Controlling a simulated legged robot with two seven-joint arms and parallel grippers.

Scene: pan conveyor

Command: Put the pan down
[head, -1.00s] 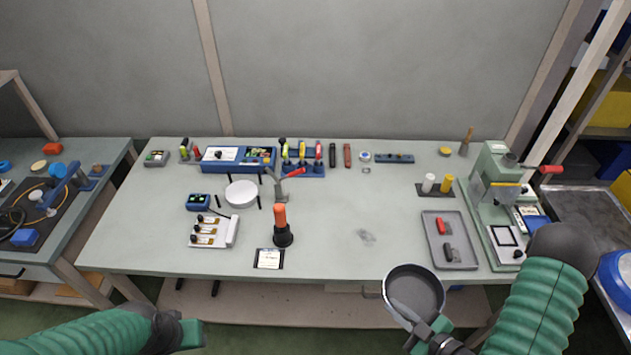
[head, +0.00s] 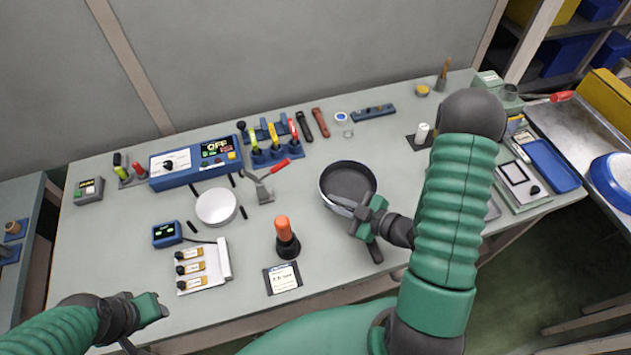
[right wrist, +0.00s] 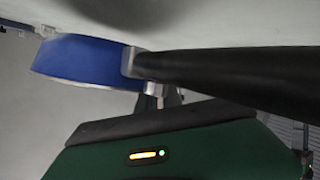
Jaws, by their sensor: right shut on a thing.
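The pan (head: 347,182), dark inside with a pale rim, is over the table (head: 330,265), right of its middle. My right gripper (head: 366,218) is shut on its black handle, which sticks out toward the front. In the right wrist view the pan (right wrist: 85,62) shows a blue outer side, and its handle (right wrist: 230,72) crosses the picture. A pale surface with a dark shadow lies close to it; I cannot tell whether they touch. My left gripper (head: 150,308) is at the table's front left edge, with nothing visible in it; its jaws are unclear.
A white round plate (head: 216,206) is left of the pan. A red-handled lever (head: 268,182) and a blue control box (head: 197,162) are behind.

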